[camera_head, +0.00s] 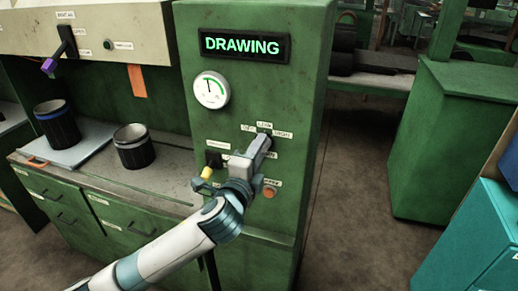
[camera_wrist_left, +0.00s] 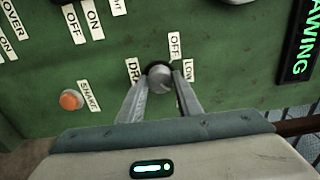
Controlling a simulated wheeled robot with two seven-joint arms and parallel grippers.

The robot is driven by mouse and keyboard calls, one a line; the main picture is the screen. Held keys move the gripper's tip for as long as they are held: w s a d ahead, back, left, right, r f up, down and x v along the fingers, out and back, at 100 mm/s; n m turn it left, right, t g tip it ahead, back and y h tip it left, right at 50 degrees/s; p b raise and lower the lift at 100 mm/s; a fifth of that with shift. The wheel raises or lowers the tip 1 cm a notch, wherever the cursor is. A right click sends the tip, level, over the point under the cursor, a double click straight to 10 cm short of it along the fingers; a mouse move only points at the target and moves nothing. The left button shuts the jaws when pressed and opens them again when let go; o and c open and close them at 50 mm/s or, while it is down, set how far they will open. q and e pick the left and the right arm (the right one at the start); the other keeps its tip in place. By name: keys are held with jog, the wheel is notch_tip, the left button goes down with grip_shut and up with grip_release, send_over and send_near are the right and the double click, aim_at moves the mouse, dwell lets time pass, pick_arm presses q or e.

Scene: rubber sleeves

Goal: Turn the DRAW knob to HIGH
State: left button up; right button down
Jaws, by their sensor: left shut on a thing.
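The DRAW knob (camera_wrist_left: 160,77) is a round grey knob on a dark base on the green cabinet front. In the wrist view, labels OFF and LOW show beside it, and a label partly hidden by a finger begins with "DR". My left gripper (camera_wrist_left: 161,90) has a finger on each side of the knob and is shut on it. In the head view my left gripper (camera_head: 263,142) reaches the panel and covers most of the knob, under small labels (camera_head: 265,126). I cannot tell which setting the knob points to. My right gripper is not in view.
A lit DRAWING sign (camera_head: 242,46) and a dial gauge (camera_head: 211,89) sit above. An orange button (camera_head: 269,192) and a yellow-tipped lever (camera_head: 208,173) are close to my gripper. Two dark pots (camera_head: 134,150) stand on the left counter. The floor (camera_head: 350,200) at right is clear.

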pick_arm(q)
jog(key=o, duration=1)
jog(key=shift+o, duration=0.2)
jog(key=p+v, duration=0.1)
jog(key=v, duration=1.6)
jog(key=shift+s, duration=0.15)
jog(key=shift+f, duration=0.1)
